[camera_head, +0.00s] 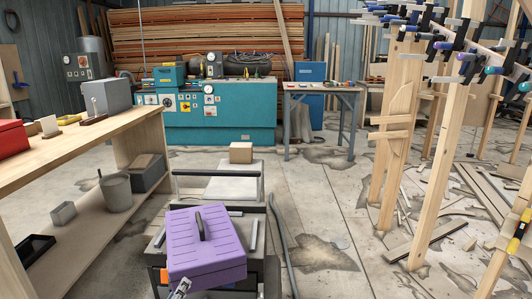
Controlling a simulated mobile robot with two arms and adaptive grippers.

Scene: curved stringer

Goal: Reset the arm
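My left gripper (180,288) shows only as a small grey part at the bottom edge, in front of the near-left corner of a purple toolbox (205,245). Most of the gripper and its arm are cut off by the frame, and I cannot tell whether its fingers are open or shut. I cannot tell whether it touches the toolbox. The toolbox is closed, with a dark handle on its lid, and rests on a dark surface. My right gripper is not in view.
A wooden workbench (90,137) with a lower shelf stands at left. A teal machine (240,112) and a small grey table (318,88) stand at the back. Upright wooden posts with clamps (440,190) fill the right. Concrete floor is open at centre right, with scraps near the posts.

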